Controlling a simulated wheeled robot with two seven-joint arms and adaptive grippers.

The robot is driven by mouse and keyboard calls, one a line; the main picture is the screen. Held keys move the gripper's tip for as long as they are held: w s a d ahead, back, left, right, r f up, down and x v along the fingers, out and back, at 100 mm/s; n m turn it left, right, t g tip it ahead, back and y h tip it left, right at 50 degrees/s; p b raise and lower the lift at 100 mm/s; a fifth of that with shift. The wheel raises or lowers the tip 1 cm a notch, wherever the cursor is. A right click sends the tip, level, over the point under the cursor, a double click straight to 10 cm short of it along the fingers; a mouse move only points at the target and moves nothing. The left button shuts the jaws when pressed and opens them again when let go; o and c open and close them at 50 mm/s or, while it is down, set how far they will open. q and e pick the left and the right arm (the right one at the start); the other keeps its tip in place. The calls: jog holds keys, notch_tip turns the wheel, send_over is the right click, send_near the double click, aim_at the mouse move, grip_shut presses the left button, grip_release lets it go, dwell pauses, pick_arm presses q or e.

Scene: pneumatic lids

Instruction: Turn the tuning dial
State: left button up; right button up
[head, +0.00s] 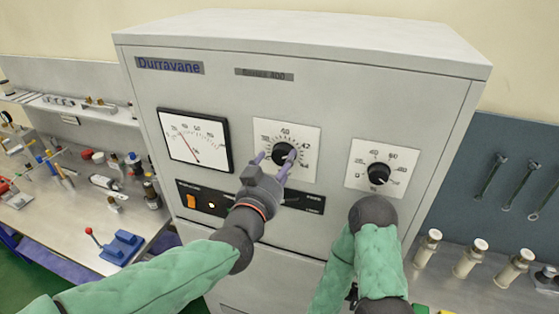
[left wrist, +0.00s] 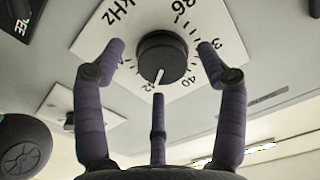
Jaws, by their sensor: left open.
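The tuning dial (head: 284,153) is a black round knob on a white scale plate, in the middle of the grey cabinet's front. In the left wrist view the dial (left wrist: 162,58) shows close up, with "kHz" on its plate and a white pointer line towards the lower edge of the picture. My left gripper (head: 276,160) is open in front of it. In the wrist view its purple fingers stand on both sides of the knob, with a third finger below; a gap shows beside the knob, and I cannot tell any contact. My right gripper is not in view.
A second black knob (head: 379,173) on a white plate is to the right, above my right arm. A needle meter (head: 194,140) is at left. An orange switch (head: 191,201) sits on a dark strip below. Benches with tools and fittings flank the cabinet (head: 300,45).

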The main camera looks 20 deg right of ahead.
pick_arm(q)
jog(key=shift+x, duration=0.75)
